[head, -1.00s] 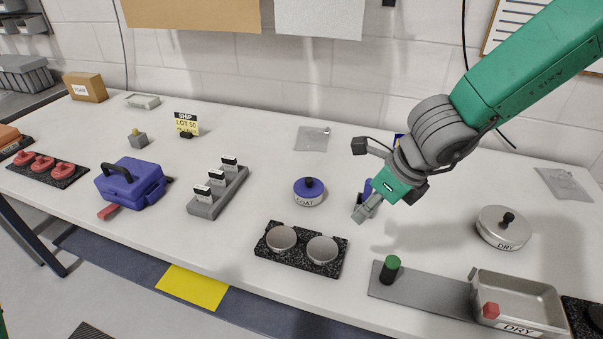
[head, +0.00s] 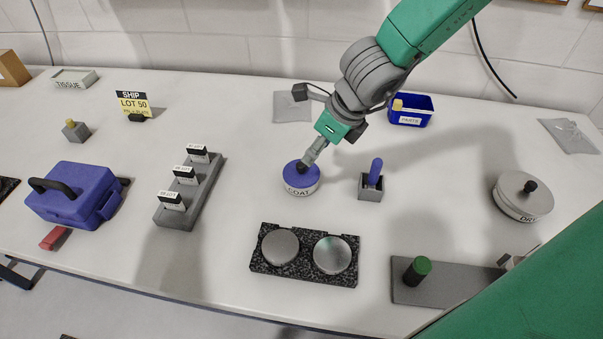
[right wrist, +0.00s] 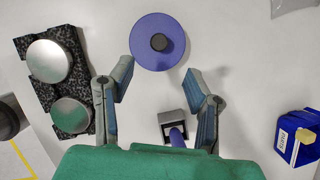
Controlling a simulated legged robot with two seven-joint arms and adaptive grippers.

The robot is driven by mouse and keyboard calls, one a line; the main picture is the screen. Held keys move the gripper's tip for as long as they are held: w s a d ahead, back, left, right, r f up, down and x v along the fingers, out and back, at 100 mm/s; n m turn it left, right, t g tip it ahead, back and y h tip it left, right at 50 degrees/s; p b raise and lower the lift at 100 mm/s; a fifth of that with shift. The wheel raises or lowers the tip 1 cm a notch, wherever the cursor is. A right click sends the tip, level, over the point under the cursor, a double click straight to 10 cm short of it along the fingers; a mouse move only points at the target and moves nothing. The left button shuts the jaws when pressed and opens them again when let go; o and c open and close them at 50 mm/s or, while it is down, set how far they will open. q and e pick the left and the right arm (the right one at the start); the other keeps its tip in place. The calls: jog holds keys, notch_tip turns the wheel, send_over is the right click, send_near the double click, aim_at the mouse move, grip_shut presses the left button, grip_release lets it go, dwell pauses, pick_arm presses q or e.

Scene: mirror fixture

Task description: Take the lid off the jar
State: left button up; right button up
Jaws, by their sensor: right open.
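The jar (head: 301,189) is a low round white container marked COAT. Its blue lid (head: 293,176), with a dark knob (head: 302,167), sits on it. My right gripper (head: 311,155) is over the lid from the upper right, tips close to the knob; whether they touch it is unclear. In the right wrist view the lid (right wrist: 146,60) and its knob (right wrist: 159,42) lie just beyond the spread fingers of my right gripper (right wrist: 160,74). Nothing is between them. The jar body is hidden below the lid there. My left gripper is not in view.
A grey block (head: 370,192) with a blue peg (head: 375,172) stands right of the jar. A speckled tray (head: 305,277) with two metal discs lies in front. A metal container (head: 523,197) marked DRY is at right, a blue bin (head: 411,112) behind.

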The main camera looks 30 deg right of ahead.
aim_at(302, 164)
jog(key=x, duration=0.2)
jog(key=shift+w+f, duration=0.3)
jog(key=shift+w, duration=0.15)
jog(key=shift+w+a+f+b, duration=0.1)
jog(key=shift+a+f+b, duration=0.2)
jog(key=shift+a+f, duration=0.05)
jog(key=x, duration=0.3)
jog(key=shift+a+f, duration=0.25)
jog(key=shift+w+f, duration=0.3)
jog(key=shift+w, duration=0.05)
jog(key=shift+s+r, duration=0.1)
jog(key=shift+d, duration=0.1)
jog(key=shift+c, duration=0.3)
grip_shut()
